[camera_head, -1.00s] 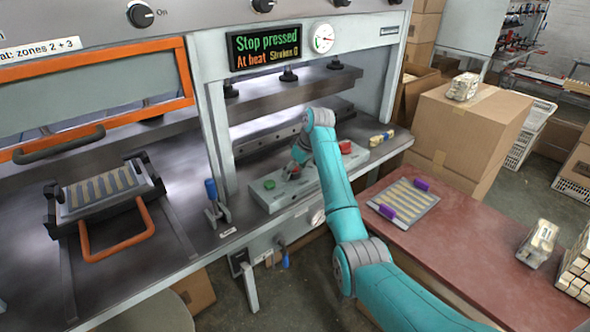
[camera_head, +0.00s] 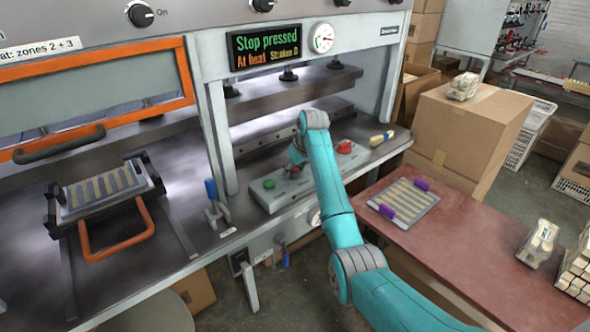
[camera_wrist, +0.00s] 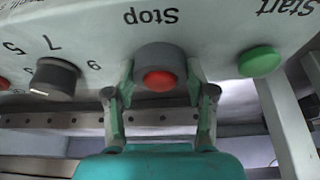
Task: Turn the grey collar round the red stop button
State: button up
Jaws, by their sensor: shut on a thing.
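The red stop button (camera_wrist: 159,81) sits in the middle of the wrist view, inside its round grey collar (camera_wrist: 160,55), under the upside-down word "Stop". My gripper (camera_wrist: 160,85) has one finger on each side of the collar and is shut on it.
The green start button (camera_wrist: 260,61) and a black numbered knob (camera_wrist: 54,79) flank the collar. A larger red button (camera_head: 345,147) is right of my gripper on the panel. A blue-handled lever (camera_head: 211,190) stands left of the panel. A red-topped table (camera_head: 465,235) is at the right.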

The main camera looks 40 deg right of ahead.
jog(key=m+h, duration=0.1)
jog(key=m, duration=0.1)
jog(key=m+h, duration=0.1)
jog(key=m, duration=0.2)
jog(key=shift+w+a, duration=0.1)
jog(key=shift+a, duration=0.05)
jog(key=shift+m, duration=0.3)
dwell(0.3)
jog(key=o, duration=1.2)
jog(key=shift+c, duration=0.2)
jog(key=shift+r, duration=0.1)
jog(key=v, duration=1.1)
jog(key=shift+r, duration=0.45)
jog(key=shift+a+g, duration=0.1)
jog(key=shift+g, duration=0.2)
